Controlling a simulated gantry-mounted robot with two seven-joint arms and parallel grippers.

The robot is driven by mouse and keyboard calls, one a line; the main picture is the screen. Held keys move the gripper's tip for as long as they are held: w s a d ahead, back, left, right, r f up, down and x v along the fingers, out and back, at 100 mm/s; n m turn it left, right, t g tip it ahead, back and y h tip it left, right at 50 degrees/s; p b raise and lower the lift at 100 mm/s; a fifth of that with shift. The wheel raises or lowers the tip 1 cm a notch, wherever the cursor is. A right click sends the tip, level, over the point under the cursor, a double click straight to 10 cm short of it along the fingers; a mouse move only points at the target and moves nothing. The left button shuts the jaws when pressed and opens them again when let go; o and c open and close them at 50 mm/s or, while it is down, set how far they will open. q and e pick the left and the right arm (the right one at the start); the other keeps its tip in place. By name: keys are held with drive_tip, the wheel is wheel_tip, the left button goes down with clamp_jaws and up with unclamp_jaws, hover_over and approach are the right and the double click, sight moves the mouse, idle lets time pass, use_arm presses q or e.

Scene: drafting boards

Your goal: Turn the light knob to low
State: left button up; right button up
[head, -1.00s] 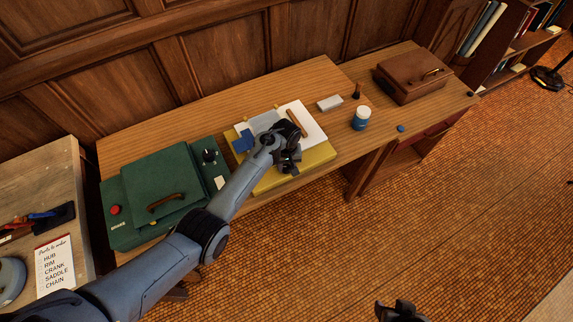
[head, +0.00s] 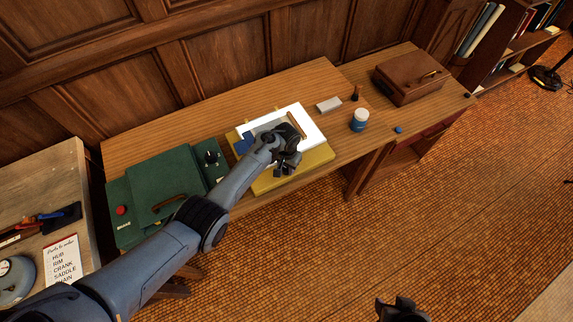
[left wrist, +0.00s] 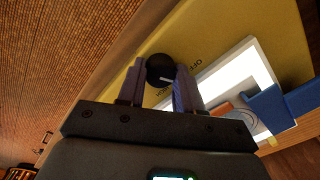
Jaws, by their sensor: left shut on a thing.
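The light box is a yellow board (head: 312,160) with a bright white panel (head: 313,122), lying on the wooden desk. In the left wrist view its yellow face (left wrist: 215,35) and glowing panel (left wrist: 235,75) show beyond my fingers. The round black knob (left wrist: 160,67) with a pale pointer mark sits between the fingertips of my left gripper (left wrist: 158,85), which is shut on it. Dark lettering by the knob is partly hidden. In the head view my left gripper (head: 286,168) covers the knob. My right gripper (head: 400,310) shows only partly at the bottom edge; its jaws are unclear.
A green case (head: 160,180) with a red button and black knob lies left of the box. A blue-and-white jar (head: 360,119), a pale block (head: 329,104) and a brown case (head: 411,78) stand to the right. A blue piece (left wrist: 270,108) lies on the panel.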

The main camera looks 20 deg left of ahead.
sight(286, 168)
use_arm(q)
drive_tip(key=m, duration=0.4)
drive_tip(key=shift+m, duration=0.4)
idle(0.4)
drive_tip(key=o, duration=1)
drive_tip(key=shift+o, duration=0.2)
drive_tip(key=shift+r+p, duration=0.5)
drive_tip(key=shift+r, duration=0.05)
wheel_tip(286, 168, up, 10)
drive_tip(key=p, duration=0.3)
drive_tip(key=shift+f, duration=0.15)
